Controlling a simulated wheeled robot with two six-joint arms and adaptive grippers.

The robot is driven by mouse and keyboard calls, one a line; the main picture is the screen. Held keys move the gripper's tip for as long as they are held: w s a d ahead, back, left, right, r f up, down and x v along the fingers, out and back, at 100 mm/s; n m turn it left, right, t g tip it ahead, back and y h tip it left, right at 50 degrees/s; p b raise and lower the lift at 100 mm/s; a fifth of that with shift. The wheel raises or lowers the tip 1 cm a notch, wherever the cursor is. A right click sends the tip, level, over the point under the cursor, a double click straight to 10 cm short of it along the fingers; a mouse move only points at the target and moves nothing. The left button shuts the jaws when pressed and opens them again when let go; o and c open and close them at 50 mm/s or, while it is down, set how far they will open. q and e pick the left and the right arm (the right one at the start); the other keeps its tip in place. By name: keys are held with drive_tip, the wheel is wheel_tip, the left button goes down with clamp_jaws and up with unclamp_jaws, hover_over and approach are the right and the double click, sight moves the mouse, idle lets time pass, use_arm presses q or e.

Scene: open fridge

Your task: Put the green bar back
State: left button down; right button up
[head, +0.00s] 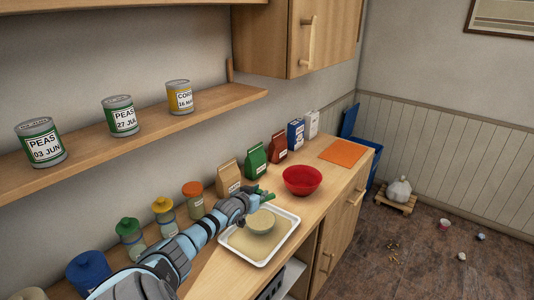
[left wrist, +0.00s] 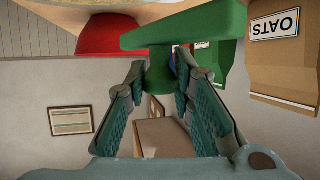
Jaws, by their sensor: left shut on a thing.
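The green bar (left wrist: 150,38) shows in the left wrist view, a flat bar with a round green stem below it in the picture. My left gripper (left wrist: 160,82) is shut on this stem, one finger on each side. In the head view, the left gripper (head: 252,200) is over the back edge of the white tray, with a bit of the green bar (head: 266,196) showing at its tip. Whether the bar touches anything below is unclear. My right gripper is not in view.
A red bowl (head: 302,181), an oats bag (head: 228,178) and a green bag (head: 255,160) stand close by. Several jars line the wall. An orange mat (head: 344,153) lies bare at the far end. Cans stand on the shelf (head: 150,124).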

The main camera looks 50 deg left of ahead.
use_arm(q)
wheel_tip(320, 180, up, 3)
drive_tip(key=shift+r, duration=0.2)
drive_tip(key=shift+w, duration=0.1)
